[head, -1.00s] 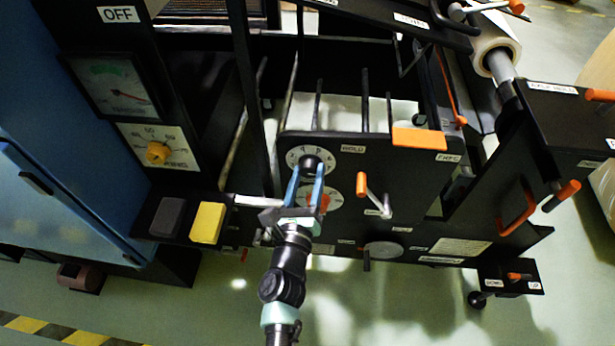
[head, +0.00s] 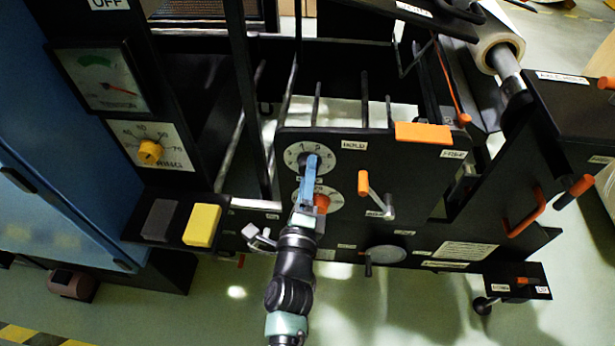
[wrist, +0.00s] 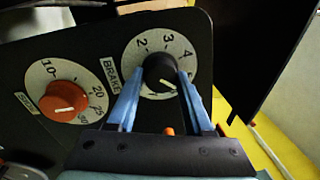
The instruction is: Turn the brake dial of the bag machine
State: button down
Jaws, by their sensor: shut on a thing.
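The brake dial is a black knob (wrist: 161,68) on a round white numbered plate (wrist: 133,58) labelled BRAKE, on the machine's black panel. In the wrist view the knob's white mark points down and to the right. In the head view the plate (head: 292,157) is partly covered by my fingers. My gripper (wrist: 160,75) is shut on the knob, with one blue finger on each side of it. In the head view my gripper (head: 311,162) shows its fingers nearly edge-on, one in front of the other.
An orange knob (wrist: 66,96) on its own white dial sits close beside the brake dial, just below it in the head view. An orange-handled lever (head: 364,183) sticks out to the right. Yellow (head: 202,225) and grey (head: 160,219) blocks stand at the left.

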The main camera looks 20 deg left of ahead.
jog(key=shift+r+n+g+y+b, duration=0.25)
jog(key=shift+n+b, duration=1.15)
jog(key=shift+n, duration=3.75)
jog(key=shift+f+n+g+b, duration=0.25)
jog(key=shift+n+b, duration=1.1)
jog(key=shift+n, duration=3.85)
jog(key=shift+r+n+g+y+b, duration=0.25)
jog(key=shift+n+b, duration=1.15)
jog(key=shift+n, duration=3.75)
jog(key=shift+c, duration=1.5)
grip_release()
